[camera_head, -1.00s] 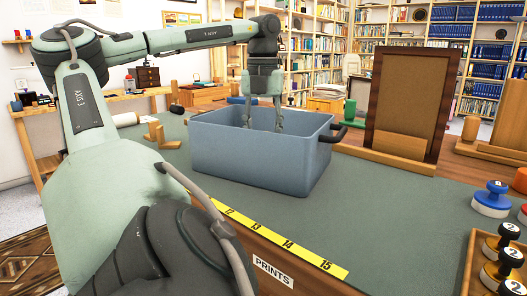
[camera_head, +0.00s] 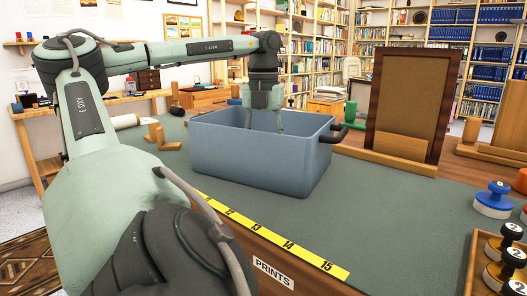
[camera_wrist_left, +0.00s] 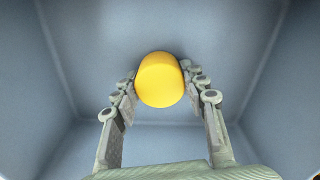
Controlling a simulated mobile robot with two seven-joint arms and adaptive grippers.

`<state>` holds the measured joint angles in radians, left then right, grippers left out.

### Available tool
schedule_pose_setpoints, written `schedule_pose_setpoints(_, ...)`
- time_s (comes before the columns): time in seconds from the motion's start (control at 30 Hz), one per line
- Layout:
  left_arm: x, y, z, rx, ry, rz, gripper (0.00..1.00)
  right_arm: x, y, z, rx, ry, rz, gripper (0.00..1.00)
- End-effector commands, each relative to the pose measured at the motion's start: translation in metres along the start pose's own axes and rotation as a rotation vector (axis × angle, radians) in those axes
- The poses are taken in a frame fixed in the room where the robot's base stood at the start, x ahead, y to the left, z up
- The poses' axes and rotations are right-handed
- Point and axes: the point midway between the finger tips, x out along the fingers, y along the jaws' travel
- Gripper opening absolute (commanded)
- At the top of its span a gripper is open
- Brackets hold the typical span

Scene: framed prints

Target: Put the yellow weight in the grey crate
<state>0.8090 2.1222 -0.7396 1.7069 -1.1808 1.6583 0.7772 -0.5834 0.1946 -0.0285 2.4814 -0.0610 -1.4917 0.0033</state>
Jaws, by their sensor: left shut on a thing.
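The grey crate (camera_head: 262,155) stands on the green table top, with dark handles at its ends. My left gripper (camera_head: 265,128) reaches down into the crate from above, and its fingertips are hidden behind the front wall. In the left wrist view the left gripper (camera_wrist_left: 160,88) is shut on the yellow weight (camera_wrist_left: 159,80), with a finger on each side. The weight is inside the crate's walls, above or at its floor; I cannot tell whether it touches the floor. In the head view the weight is hidden. My right gripper is not in view.
A framed panel (camera_head: 403,100) stands on a wooden base right of the crate. A yellow number strip (camera_head: 290,246) runs along the front edge. Wooden pieces (camera_head: 158,135) lie left of the crate.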

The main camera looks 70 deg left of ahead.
Motion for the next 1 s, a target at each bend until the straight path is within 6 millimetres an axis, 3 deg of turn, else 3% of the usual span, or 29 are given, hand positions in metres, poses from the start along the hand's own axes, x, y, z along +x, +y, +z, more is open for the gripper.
schedule_pose_setpoints(0.03,0.000,0.000,0.000,0.000,0.000,0.000,0.44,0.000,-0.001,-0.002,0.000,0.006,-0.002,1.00)
schedule_pose_setpoints(0.2,0.000,0.000,0.000,0.000,0.000,0.000,0.63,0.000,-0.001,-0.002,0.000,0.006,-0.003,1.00)
schedule_pose_setpoints(0.57,-0.001,0.000,0.000,0.000,0.000,0.000,0.63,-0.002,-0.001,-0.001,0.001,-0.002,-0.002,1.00)
schedule_pose_setpoints(0.67,-0.004,0.000,0.000,0.000,0.000,0.000,0.63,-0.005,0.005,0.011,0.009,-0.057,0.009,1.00)
schedule_pose_setpoints(0.8,-0.035,0.001,0.001,-0.003,-0.003,0.001,0.63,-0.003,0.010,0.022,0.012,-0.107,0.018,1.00)
schedule_pose_setpoints(1.0,-0.081,0.000,0.000,-0.001,-0.001,0.001,0.63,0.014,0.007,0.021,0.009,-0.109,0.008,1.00)
